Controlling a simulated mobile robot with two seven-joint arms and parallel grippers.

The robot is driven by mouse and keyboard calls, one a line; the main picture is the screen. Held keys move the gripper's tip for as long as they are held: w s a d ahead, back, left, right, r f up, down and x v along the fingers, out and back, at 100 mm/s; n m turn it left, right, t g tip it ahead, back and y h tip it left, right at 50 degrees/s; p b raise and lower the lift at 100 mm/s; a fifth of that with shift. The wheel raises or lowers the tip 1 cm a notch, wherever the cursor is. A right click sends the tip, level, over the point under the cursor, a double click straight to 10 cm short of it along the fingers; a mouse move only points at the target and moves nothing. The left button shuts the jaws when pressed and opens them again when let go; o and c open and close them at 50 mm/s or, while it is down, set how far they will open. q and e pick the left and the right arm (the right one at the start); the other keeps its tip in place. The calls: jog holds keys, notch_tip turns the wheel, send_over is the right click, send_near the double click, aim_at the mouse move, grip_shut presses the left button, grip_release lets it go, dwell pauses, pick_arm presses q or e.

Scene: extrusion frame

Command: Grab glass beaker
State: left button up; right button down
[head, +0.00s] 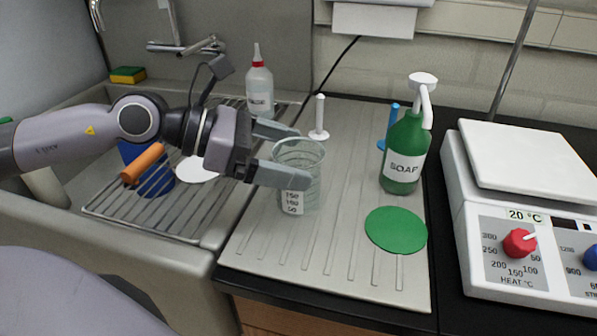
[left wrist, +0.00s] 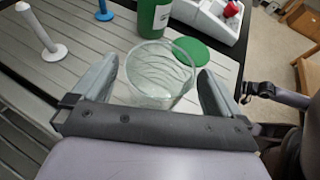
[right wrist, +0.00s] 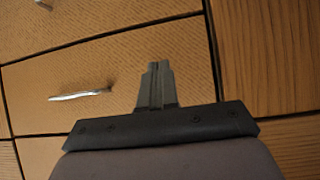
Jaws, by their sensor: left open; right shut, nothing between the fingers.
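The glass beaker (head: 301,191) stands upright on the grey ribbed drainboard (head: 330,262). It is clear, with a white scale label low on its side. My left gripper (head: 302,157) comes in from the left and is open, with one finger on each side of the beaker. In the left wrist view the beaker (left wrist: 158,80) stands between the two spread fingers (left wrist: 158,82). I cannot tell whether a finger touches the glass. My right gripper (right wrist: 158,68) is shut and empty in the right wrist view, in front of wooden drawer fronts.
A white peg (head: 319,120) and a blue peg (head: 392,122) stand behind. A hot plate (head: 520,210) is at right, the sink rack (head: 150,215) at left.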

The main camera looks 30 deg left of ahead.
pick_arm(q)
jog(key=shift+p+x, duration=0.3)
jog(key=shift+x, duration=0.8)
jog(key=c, duration=1)
jog(key=shift+r, duration=0.15)
